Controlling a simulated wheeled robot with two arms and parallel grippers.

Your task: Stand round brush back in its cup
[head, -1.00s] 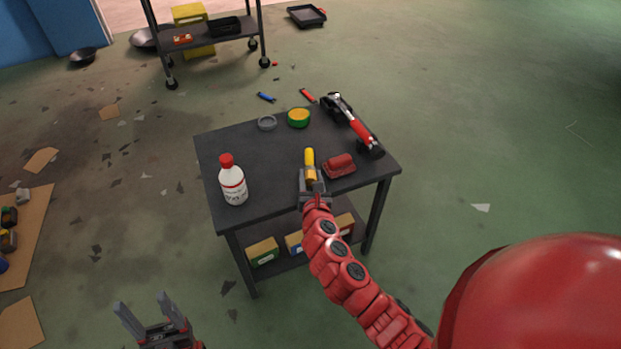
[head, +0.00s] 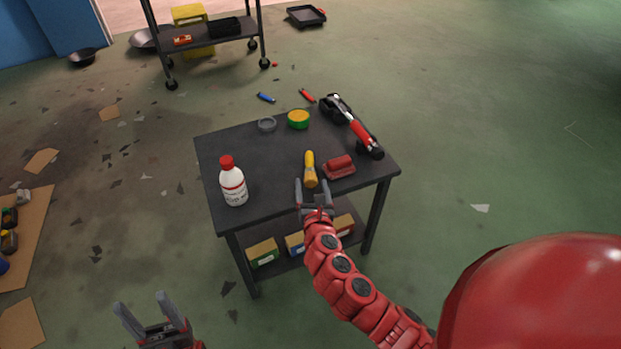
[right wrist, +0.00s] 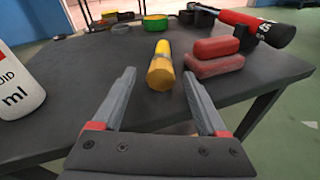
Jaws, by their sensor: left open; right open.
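A yellow round-bodied tool with a thin grey band, which looks like the round brush (head: 310,168), lies on the dark table (head: 230,147). In the right wrist view its blunt end (right wrist: 161,72) faces me; I cannot make out bristles. A small grey round dish or cup (head: 267,124), perhaps the brush's cup, stands near the table's back edge. My right gripper (head: 314,190) is open and empty at the front edge, just short of the brush, its fingers either side of the brush's line. My left gripper (head: 146,304) is open and empty, low and left of the table.
A white bottle with a red cap (head: 232,182) stands at left. A red block (head: 339,166) lies close right of the brush. A green-and-yellow round tin (head: 298,119) and a red-and-black tool (head: 358,130) are further back. The table's middle is clear.

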